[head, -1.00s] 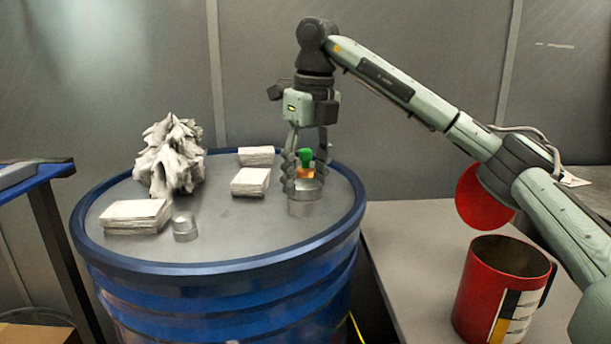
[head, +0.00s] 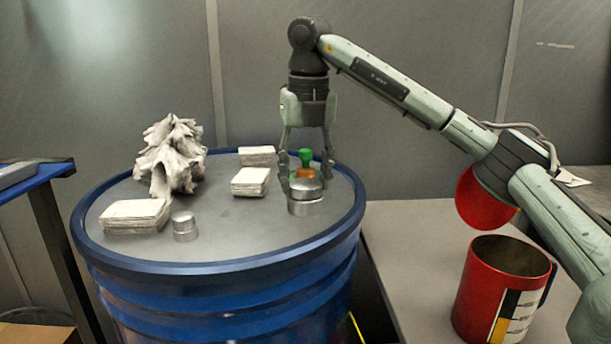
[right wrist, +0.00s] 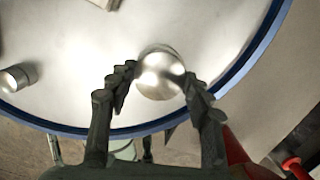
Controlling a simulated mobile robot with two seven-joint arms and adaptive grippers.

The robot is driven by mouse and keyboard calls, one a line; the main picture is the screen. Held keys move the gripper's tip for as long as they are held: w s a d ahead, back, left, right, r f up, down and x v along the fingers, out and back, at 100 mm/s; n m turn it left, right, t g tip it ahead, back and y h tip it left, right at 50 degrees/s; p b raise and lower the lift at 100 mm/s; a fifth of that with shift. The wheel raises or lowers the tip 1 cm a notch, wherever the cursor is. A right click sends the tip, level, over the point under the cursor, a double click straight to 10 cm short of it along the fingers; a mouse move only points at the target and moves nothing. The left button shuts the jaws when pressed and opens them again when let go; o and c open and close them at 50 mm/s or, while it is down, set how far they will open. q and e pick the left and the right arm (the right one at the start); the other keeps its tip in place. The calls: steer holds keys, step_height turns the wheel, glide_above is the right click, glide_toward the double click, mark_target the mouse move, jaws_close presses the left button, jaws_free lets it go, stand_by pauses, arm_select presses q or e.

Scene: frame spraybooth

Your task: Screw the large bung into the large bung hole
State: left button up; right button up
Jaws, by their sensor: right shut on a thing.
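The large bung (head: 306,190) is a round silver cap over a silver collar (head: 306,208) on the drum top, which looks like the large bung hole. The bung appears on or just above the collar; whether its thread is engaged I cannot tell. My right gripper (head: 305,180) points straight down, shut on the bung, a finger on either side. In the right wrist view the bung (right wrist: 160,73) is a shiny disc between the fingertips (right wrist: 158,80). The hole itself is hidden. My left gripper is out of view.
A green-and-orange piece (head: 306,160) shows between the fingers in the head view. A small silver cap (head: 184,227), several white pad stacks (head: 135,215) and a crumpled grey-white lump (head: 170,157) are on the drum (head: 240,222). A red mug (head: 480,295) stands right.

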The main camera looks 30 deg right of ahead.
steer(key=m, duration=0.4)
steer(key=shift+a, duration=0.15)
steer(key=shift+f+m, duration=0.1)
steer(key=shift+m, duration=0.2)
steer(key=m, duration=0.4)
steer(key=shift+m+g+h, duration=0.3)
steer(key=shift+g+h, duration=0.1)
steer(key=o, duration=1)
steer(key=shift+c, duration=0.2)
